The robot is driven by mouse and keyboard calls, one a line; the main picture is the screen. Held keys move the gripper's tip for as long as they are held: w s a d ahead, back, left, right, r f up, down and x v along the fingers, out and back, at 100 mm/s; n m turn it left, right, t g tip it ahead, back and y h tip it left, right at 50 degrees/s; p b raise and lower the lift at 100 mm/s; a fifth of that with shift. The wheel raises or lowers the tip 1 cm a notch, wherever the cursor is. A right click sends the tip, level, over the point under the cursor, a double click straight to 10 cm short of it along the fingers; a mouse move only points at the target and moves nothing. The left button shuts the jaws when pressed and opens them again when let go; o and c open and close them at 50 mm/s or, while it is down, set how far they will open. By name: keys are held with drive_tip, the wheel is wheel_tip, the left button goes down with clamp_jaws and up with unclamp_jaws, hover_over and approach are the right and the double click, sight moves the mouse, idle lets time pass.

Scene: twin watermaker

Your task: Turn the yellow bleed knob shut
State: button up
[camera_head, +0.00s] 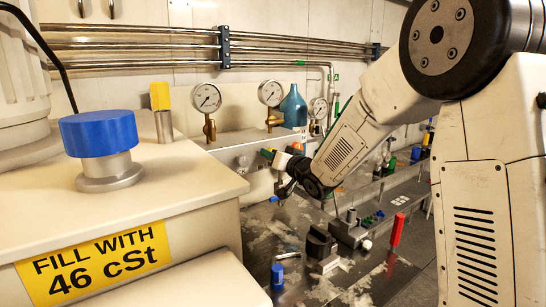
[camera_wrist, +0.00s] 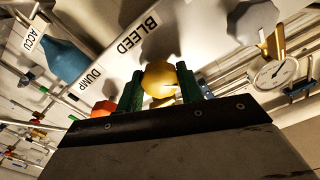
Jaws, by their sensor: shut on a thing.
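The yellow bleed knob (camera_wrist: 158,78) sits in the middle of the wrist view, beside the "BLEED" label (camera_wrist: 138,34). My gripper (camera_wrist: 160,86) has one green finger on each side of it and is shut on the knob. In the head view my gripper (camera_head: 271,155) is at the panel below the gauges, with its green finger pads showing. I cannot make out the yellow knob there. The knob's turned position cannot be told from these frames.
A red-orange knob (camera_wrist: 104,108) is near the "DUMP" label, and a grey knob (camera_wrist: 255,20) is beyond the bleed knob. A blue bottle (camera_head: 293,108) and gauges (camera_head: 206,97) stand behind. A blue-capped filler (camera_head: 98,133) and a red handle (camera_head: 397,230) are nearer.

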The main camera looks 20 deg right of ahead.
drive_tip(key=m, duration=0.5)
drive_tip(key=shift+m, duration=2.5)
drive_tip(key=o, duration=1)
drive_tip(key=v, duration=0.8)
